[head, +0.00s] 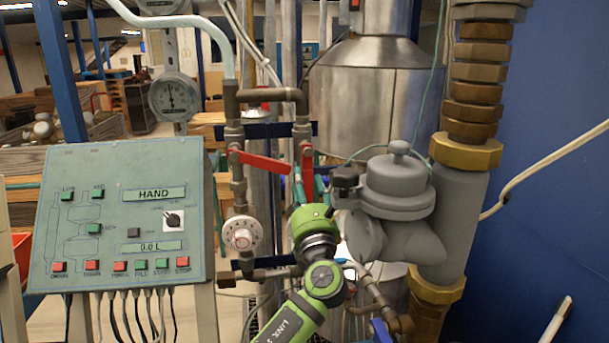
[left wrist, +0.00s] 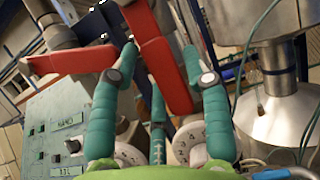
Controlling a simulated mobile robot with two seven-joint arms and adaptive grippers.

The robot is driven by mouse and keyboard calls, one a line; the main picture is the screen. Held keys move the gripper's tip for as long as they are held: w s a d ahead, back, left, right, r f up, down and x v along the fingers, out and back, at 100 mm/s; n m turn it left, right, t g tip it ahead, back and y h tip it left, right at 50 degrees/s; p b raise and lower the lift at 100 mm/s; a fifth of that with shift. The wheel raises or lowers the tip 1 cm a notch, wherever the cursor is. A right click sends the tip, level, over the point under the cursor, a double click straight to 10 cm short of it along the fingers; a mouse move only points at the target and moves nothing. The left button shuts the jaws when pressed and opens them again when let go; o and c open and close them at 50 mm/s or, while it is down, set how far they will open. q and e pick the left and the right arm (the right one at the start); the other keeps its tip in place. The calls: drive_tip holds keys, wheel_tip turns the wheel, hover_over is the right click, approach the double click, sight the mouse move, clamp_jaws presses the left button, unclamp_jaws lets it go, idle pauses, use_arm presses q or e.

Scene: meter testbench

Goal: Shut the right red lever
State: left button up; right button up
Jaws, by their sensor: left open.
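The right red lever (head: 307,168) hangs down along the right vertical pipe in the head view. In the left wrist view this red lever (left wrist: 160,58) runs from the top middle down between my fingers. The left red lever (head: 262,160) lies nearly level, pointing right toward the right pipe; it also shows in the left wrist view (left wrist: 72,61). My left gripper (head: 309,178) is green with teal fingers and points up at the right lever. In the left wrist view its fingers (left wrist: 160,60) are spread on either side of that lever. Contact cannot be told. My right gripper is out of view.
A control panel (head: 125,215) stands at the left. A round dial (head: 242,234) sits on the left pipe below the levers. A grey meter body (head: 397,185) and a thick pipe (head: 455,220) stand close right of my left gripper. A steel tank (head: 365,95) is behind.

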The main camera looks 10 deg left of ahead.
use_arm(q)
drive_tip(key=shift+w+a+r, duration=0.1)
drive_tip(key=shift+w+a, duration=0.15)
drive_tip(key=shift+w, duration=0.25)
drive_tip(key=shift+s, duration=0.1)
clamp_jaws()
drive_tip(key=shift+d+b, duration=0.1)
drive_tip(key=shift+b, duration=0.3)
drive_tip(key=shift+w+d+r+n+g+y+b, duration=0.25)
drive_tip(key=shift+d+n+g+y+b, duration=0.35)
drive_tip(key=shift+n+b, duration=1.05)
drive_tip(key=shift+w+d+r+n+g+y+b, duration=0.1)
drive_tip(key=shift+w+d+n+g+y+b, duration=0.3)
drive_tip(key=shift+n+b, duration=1.3)
drive_tip(key=shift+w+d+r+n+g+y+b, duration=0.15)
drive_tip(key=shift+d+n+g+y+b, duration=0.6)
drive_tip(key=shift+n+b, duration=0.9)
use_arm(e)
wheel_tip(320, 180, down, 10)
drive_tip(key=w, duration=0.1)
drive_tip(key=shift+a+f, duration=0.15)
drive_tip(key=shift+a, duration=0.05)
use_arm(q)
drive_tip(key=shift+d+r, duration=0.1)
